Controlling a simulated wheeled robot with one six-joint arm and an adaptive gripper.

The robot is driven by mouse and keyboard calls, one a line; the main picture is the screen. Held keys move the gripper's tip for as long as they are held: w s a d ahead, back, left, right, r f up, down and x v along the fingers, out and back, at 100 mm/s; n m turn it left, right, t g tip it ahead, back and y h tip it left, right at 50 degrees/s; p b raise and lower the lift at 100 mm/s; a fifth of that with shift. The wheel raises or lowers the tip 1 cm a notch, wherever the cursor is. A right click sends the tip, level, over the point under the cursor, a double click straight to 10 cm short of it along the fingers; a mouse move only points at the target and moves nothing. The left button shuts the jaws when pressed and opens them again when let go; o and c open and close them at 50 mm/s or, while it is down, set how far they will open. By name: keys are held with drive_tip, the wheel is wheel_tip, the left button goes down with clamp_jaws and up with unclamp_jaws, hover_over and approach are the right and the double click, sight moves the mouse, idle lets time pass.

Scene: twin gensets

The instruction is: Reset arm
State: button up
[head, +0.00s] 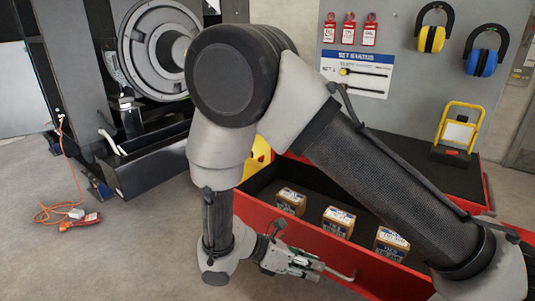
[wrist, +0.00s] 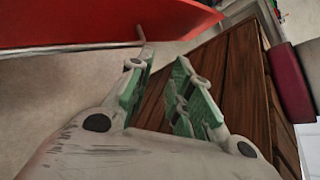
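My arm fills the middle of the head view, with the elbow high and the forearm hanging down. My gripper (head: 322,268) is low in the head view, in front of the red drawer (head: 255,212), pointing right. In the wrist view, my gripper (wrist: 163,75) has its two green-padded fingers apart, with nothing between them. The red drawer's front (wrist: 90,22) is at the upper left there, close to the fingers; I cannot tell whether they touch it.
The open drawer holds small labelled boxes (head: 338,222). A grey panel (head: 405,75) carries red lockout tags and two ear defenders. A dark machine (head: 150,150) stands left, with an orange cable (head: 68,170) on the floor. A brown wooden surface (wrist: 235,80) lies right in the wrist view.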

drive_tip(key=d+r+m+g+y, duration=0.1)
drive_tip(key=d+r+m+y, duration=0.35)
drive_tip(key=r+m, duration=0.4)
drive_tip(key=d+r+m+g+y, duration=0.2)
drive_tip(key=d+r+m+y, duration=0.2)
drive_tip(key=d+r+m, duration=0.45)
drive_tip(key=s+d+r+m+t+y, duration=0.1)
drive_tip(key=s+d+r+m+t, duration=0.1)
drive_tip(key=d+r, duration=0.4)
drive_tip(key=s+d+r+m+t+y, duration=0.2)
drive_tip(key=s+d+r+m+t, duration=0.1)
drive_tip(key=d+r, duration=0.4)
drive_tip(key=shift+s+r+m+t, duration=0.15)
drive_tip(key=shift+r+m+t, duration=0.75)
drive_tip(key=shift+t, duration=0.1)
